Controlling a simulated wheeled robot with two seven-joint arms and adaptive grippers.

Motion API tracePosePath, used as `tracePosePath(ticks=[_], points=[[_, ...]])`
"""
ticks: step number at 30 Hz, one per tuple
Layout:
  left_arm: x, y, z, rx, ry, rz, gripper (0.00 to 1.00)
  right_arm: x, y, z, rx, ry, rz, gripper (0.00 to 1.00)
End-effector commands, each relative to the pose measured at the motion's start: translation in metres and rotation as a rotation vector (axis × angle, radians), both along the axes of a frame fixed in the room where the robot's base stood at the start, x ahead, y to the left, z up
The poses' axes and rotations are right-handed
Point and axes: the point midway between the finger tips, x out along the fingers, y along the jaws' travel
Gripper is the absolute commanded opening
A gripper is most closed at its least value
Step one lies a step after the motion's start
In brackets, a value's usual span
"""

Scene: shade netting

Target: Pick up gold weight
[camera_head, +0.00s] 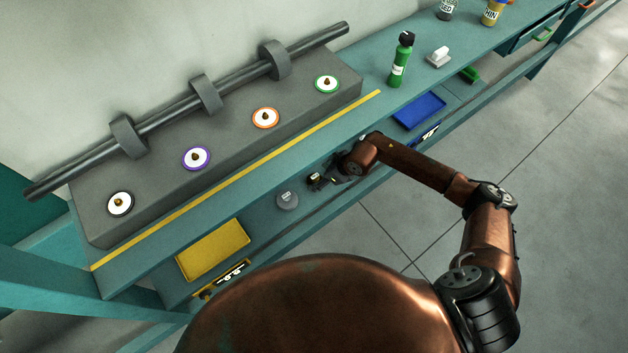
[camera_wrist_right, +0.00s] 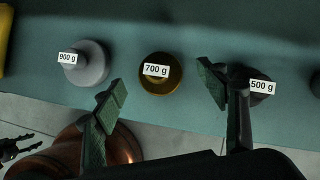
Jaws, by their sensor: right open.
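The gold weight (camera_wrist_right: 161,84) shows in the right wrist view as a round brass-coloured piece labelled "700 g". It stands on a teal shelf between a light grey "900 g" weight (camera_wrist_right: 84,73) and a dark "500 g" weight (camera_wrist_right: 264,77). My right gripper (camera_wrist_right: 162,80) is open and empty, its fingers apart on either side of the gold weight in the picture. Whether they touch it I cannot tell. In the head view my right gripper (camera_head: 318,181) is over the lower shelf and mostly hides the gold weight. A dark claw-like shape (camera_wrist_right: 15,148), perhaps my left gripper, shows at the lower left.
The grey weight (camera_head: 287,201) stands left of my right gripper in the head view. A yellow tray (camera_head: 213,250) and a blue tray (camera_head: 418,111) lie farther along. The upper bench (camera_head: 150,240) overhangs behind; a green bottle (camera_head: 400,62) stands on it.

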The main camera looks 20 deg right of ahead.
Motion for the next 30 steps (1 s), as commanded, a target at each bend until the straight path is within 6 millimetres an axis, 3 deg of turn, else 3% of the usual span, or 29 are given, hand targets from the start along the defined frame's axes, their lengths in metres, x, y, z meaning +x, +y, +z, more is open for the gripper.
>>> tracePosePath(ticks=[1, 6, 12, 15, 24, 30], points=[[-0.003, 0.000, -0.010, 0.000, 0.005, -0.001, 0.40, 0.003, 0.006, -0.012, 0.002, 0.003, 0.001, 0.67], [0.003, -0.001, -0.026, -0.001, 0.001, -0.004, 0.40, 0.011, 0.014, -0.030, 0.002, 0.004, 0.001, 0.67], [0.025, -0.002, -0.027, -0.004, -0.028, -0.009, 0.40, 0.014, 0.016, -0.030, 0.001, 0.001, 0.001, 0.67], [0.025, -0.002, -0.027, -0.004, -0.028, -0.010, 0.40, 0.014, 0.016, -0.029, 0.001, 0.001, 0.001, 0.67], [0.007, -0.001, -0.026, -0.003, -0.005, -0.005, 0.40, 0.014, 0.016, -0.029, 0.001, 0.001, 0.001, 0.46], [0.005, -0.001, -0.026, -0.002, -0.002, -0.005, 0.40, 0.014, 0.016, -0.029, 0.001, 0.001, 0.001, 0.32]])
